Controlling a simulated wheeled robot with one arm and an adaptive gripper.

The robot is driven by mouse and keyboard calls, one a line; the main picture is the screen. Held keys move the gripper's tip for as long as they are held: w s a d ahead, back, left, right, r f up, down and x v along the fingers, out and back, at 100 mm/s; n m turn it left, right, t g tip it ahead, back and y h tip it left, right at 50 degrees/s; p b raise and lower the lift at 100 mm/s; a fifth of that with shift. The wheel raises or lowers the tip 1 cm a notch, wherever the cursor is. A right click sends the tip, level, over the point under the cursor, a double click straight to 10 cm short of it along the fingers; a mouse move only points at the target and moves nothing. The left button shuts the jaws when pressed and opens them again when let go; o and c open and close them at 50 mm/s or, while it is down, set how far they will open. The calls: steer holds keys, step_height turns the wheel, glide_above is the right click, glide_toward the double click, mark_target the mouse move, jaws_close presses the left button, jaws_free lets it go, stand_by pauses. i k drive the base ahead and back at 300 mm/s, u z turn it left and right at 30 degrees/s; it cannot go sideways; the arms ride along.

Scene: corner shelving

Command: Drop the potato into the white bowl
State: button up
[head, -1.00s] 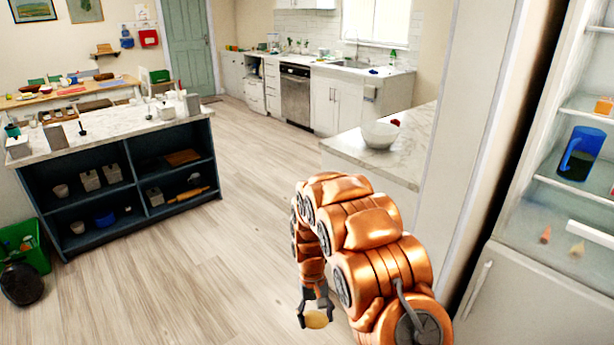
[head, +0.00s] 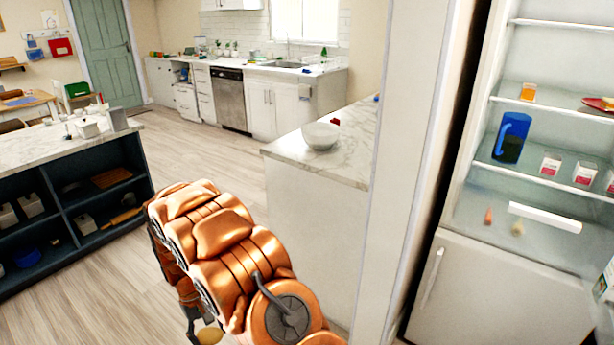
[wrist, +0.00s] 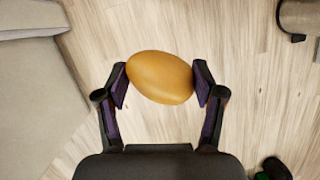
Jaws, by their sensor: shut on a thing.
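The potato (wrist: 160,77) is a tan oval held between the two fingers of my gripper (wrist: 161,84) in the wrist view, above the wooden floor. In the head view the potato (head: 209,336) shows at the bottom edge, below my arm, with my gripper (head: 203,328) partly cut off by the frame and hidden by the arm. The white bowl (head: 320,136) stands upright on a marble counter, beyond and to the right of my gripper. Its inside is mostly hidden from this angle.
The marble counter (head: 345,158) ends at a tall white panel (head: 398,180). A fridge with glass shelves (head: 530,180) stands open-fronted at the right. A dark island (head: 75,195) is at the left. A red item (head: 336,122) lies behind the bowl. Wooden floor (head: 200,145) is clear between.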

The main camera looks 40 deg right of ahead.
mark_target(324, 146)
steer(key=i, duration=2.7)
steer(key=z, duration=1.25)
